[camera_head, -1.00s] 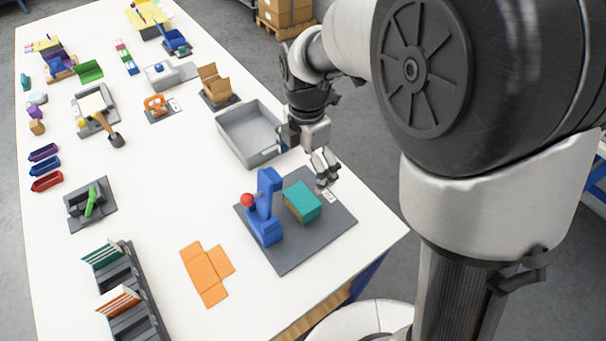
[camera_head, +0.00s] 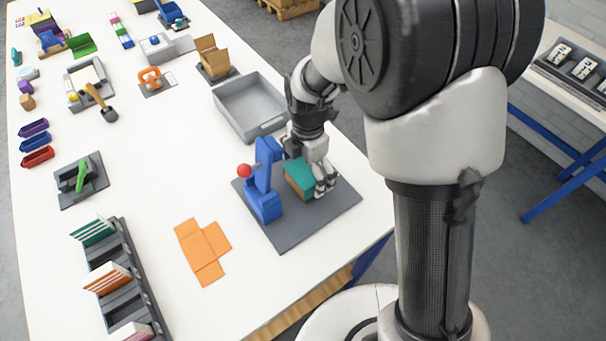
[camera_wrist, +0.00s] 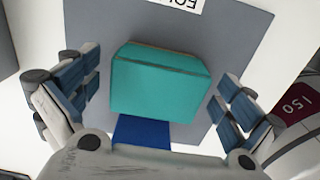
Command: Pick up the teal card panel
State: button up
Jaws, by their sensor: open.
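A teal block-like piece with a tan side (camera_head: 299,179) stands on a grey base plate (camera_head: 290,232), right of a blue upright fixture (camera_head: 263,192) with a red ball. In the wrist view its teal face (camera_wrist: 158,85) fills the middle. I cannot tell whether it is one panel or a teal-faced box. My gripper (camera_head: 322,182) is open and just above its right side. In the wrist view my fingers stand apart on its left and right, and nothing is held. Teal-edged upright cards (camera_head: 93,231) also stand in a dark rack.
The dark rack (camera_head: 143,262) also holds orange and pink cards. An orange flat blank (camera_head: 203,250) lies left of the base plate. A grey tray (camera_head: 250,105) stands behind my gripper. The white table between rack and tray is mostly clear.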

jog(key=shift+f, duration=0.1)
jog(key=c, duration=0.9)
jog(key=shift+o, duration=0.2)
